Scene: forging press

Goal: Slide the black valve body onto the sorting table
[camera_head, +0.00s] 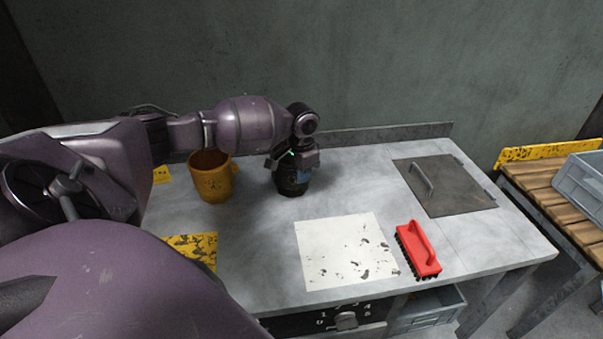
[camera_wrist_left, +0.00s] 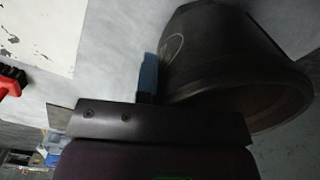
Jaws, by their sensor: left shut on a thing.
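The black valve body (camera_head: 290,184) stands upright on the grey table, towards the back and right of the orange-brown cup. My left gripper (camera_head: 296,170) reaches down onto it from above and is shut on it; the gripper and wrist hide its top. In the left wrist view the valve body (camera_wrist_left: 235,65) fills the upper right as a large dark round form with a wide rim, against a blue finger pad. Neither table in view is labelled as the sorting table. My right gripper is not in view.
On the grey table (camera_head: 270,235) are the orange-brown cup (camera_head: 212,182), a speckled white sheet (camera_head: 345,252), a red brush (camera_head: 418,250) and a dark hatch plate with a handle (camera_head: 450,190). A wooden-slatted table (camera_head: 540,183) with a grey crate (camera_head: 585,180) stands at right.

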